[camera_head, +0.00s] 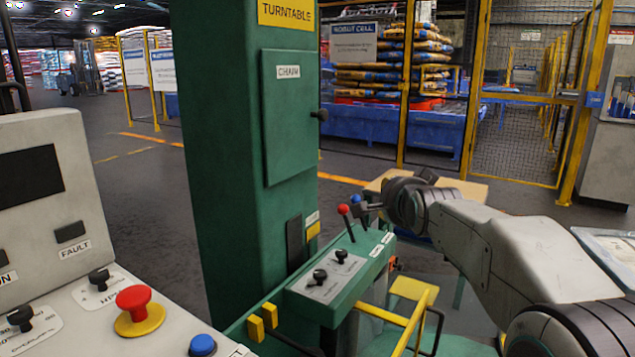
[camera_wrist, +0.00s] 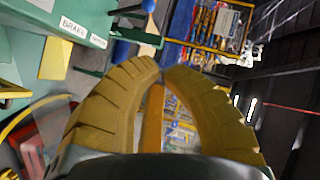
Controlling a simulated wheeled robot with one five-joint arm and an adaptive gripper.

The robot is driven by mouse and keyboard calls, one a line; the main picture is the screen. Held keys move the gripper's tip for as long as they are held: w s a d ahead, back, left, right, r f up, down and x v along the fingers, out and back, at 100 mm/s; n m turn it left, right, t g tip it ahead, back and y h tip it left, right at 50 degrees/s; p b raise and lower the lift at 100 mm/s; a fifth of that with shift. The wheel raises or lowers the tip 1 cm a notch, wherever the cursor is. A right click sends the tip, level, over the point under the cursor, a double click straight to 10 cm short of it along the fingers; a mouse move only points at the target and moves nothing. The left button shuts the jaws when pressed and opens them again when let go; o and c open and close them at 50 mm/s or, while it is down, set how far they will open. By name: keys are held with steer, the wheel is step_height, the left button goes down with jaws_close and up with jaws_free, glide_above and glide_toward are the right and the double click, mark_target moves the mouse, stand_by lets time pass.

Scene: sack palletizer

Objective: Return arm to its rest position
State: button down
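My arm reaches in from the right in the head view, with its dark wrist just right of the lever panel (camera_head: 335,280) on the green turntable machine (camera_head: 220,150). My gripper (camera_wrist: 160,67) shows in the wrist view as two curved yellow fingers, their tips nearly meeting, with nothing seen held between them. In the head view the fingers cannot be made out clearly. A red-knobbed lever (camera_head: 344,210) and a blue-knobbed lever (camera_head: 356,200) stand on the panel, close left of my wrist. The wrist view shows the panel's BRAKE label (camera_wrist: 73,28) at upper left.
A control console (camera_head: 60,200) with a red emergency button (camera_head: 138,305) stands at left. A yellow rail (camera_head: 410,325) and a wooden-topped table (camera_head: 465,190) lie close to the arm. Behind are a yellow fenced cell (camera_head: 515,140) and stacked sacks (camera_head: 390,70).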

steer(key=s+r+n+g+p, duration=0.1)
steer(key=s+n+g+p, duration=0.4)
steer(key=s+p, duration=0.6)
steer(key=s+d+r+n+g+p, duration=0.1)
steer(key=s+n+g+p, duration=0.4)
steer(key=s, duration=2.3)
steer(key=n+p, duration=0.3)
steer(key=p, duration=0.3)
steer(key=shift+s+r+g, duration=0.3)
steer(key=shift+g, duration=0.1)
steer(key=shift+d, duration=0.1)
